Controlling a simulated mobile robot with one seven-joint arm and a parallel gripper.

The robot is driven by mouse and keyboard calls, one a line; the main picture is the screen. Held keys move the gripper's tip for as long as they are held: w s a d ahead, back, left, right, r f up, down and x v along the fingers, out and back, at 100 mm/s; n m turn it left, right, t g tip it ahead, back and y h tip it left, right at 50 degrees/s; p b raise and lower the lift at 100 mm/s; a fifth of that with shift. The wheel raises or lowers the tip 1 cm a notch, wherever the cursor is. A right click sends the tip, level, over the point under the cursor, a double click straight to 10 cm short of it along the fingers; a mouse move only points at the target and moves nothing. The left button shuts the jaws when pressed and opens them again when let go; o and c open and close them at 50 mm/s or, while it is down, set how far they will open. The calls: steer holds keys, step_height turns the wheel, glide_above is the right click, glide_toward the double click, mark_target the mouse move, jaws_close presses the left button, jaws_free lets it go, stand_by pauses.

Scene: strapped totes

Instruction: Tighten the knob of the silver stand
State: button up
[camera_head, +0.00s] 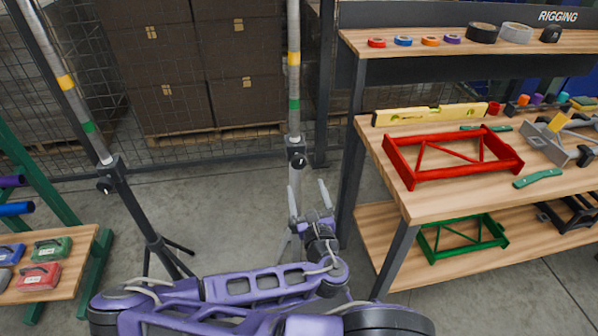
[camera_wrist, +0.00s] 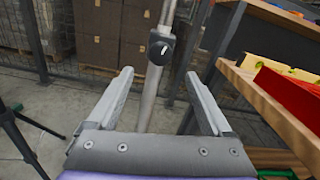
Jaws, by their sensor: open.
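The silver stand (camera_head: 293,120) rises in the middle of the head view, its pole banded yellow and green. Its black collar and knob (camera_head: 299,162) sit partway up. In the wrist view the dark knob housing (camera_wrist: 161,48) with a small white mark shows at upper centre, on the silver pole (camera_wrist: 148,108). My gripper (camera_head: 307,186) is open and empty. Its fingertips (camera_wrist: 158,73) point toward the stand, one on either side of the pole in the picture and lower than the knob. No contact with the knob shows. My arm hides part of the stand's legs.
A black stand (camera_head: 120,190) with its own knob stands at left. A wooden workbench (camera_head: 430,208) with red frame (camera_head: 450,158) and yellow level (camera_head: 430,114) is close on the right. A mesh fence (camera_head: 240,140) and stacked boxes (camera_head: 160,85) are behind.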

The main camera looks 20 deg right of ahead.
mark_target(299, 165)
steer(key=w, duration=0.3)
steer(key=w+d+b, duration=0.1)
steer(key=w, duration=0.3)
steer(key=w+d, duration=0.1)
steer(key=w, duration=0.2)
steer(key=shift+w+d+b, duration=0.1)
steer(key=shift+w+b, duration=0.2)
steer(key=shift+b, duration=0.05)
jaws_close()
